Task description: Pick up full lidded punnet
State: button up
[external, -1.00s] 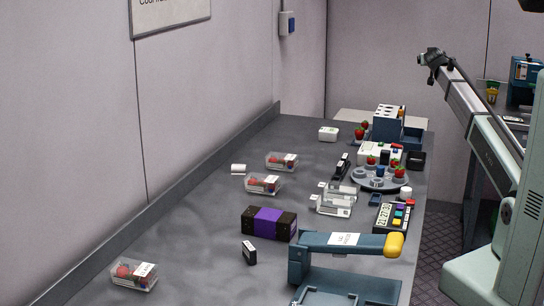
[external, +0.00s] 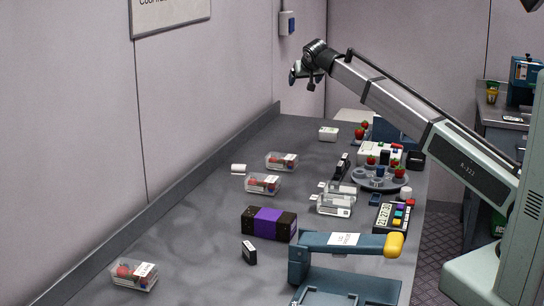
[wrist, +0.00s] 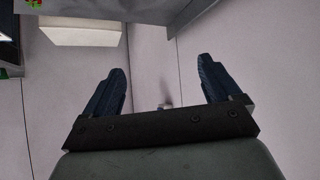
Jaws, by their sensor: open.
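Three clear punnets with red and dark fruit and white labels sit on the grey counter in the external view. One is at the near left (external: 135,275); two others, the back one (external: 282,161) and the one just in front of it (external: 262,184), are mid-counter. They look lidded, but how full each is cannot be told. My gripper (external: 301,77) is high above the back of the counter, well away from all three. In the wrist view my gripper (wrist: 160,76) is open with nothing between its fingers; no punnet is recognisable there.
A blue press-like frame with a yellow-ended handle (external: 345,243) stands at the front. A purple-and-black box (external: 269,223), clear empty-looking containers (external: 335,205), a round fruit stand (external: 380,179) and a keypad (external: 390,215) crowd the right side. The left-centre counter is mostly clear.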

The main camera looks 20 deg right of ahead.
jog(key=s+a+f+n+g+y, duration=0.1)
jog(key=s+a, duration=0.2)
jog(key=a, duration=0.7)
jog(key=s+a+n+g+y, duration=0.1)
jog(key=s+a, duration=0.3)
jog(key=a, duration=0.6)
jog(key=n+g+y, duration=0.1)
jog(key=n+g, duration=0.7)
jog(key=n, duration=0.3)
send_over(127, 266)
notch_tip(127, 266, down, 7)
notch_tip(127, 266, down, 13)
jog(key=shift+f, duration=0.15)
jog(key=c, duration=1.1)
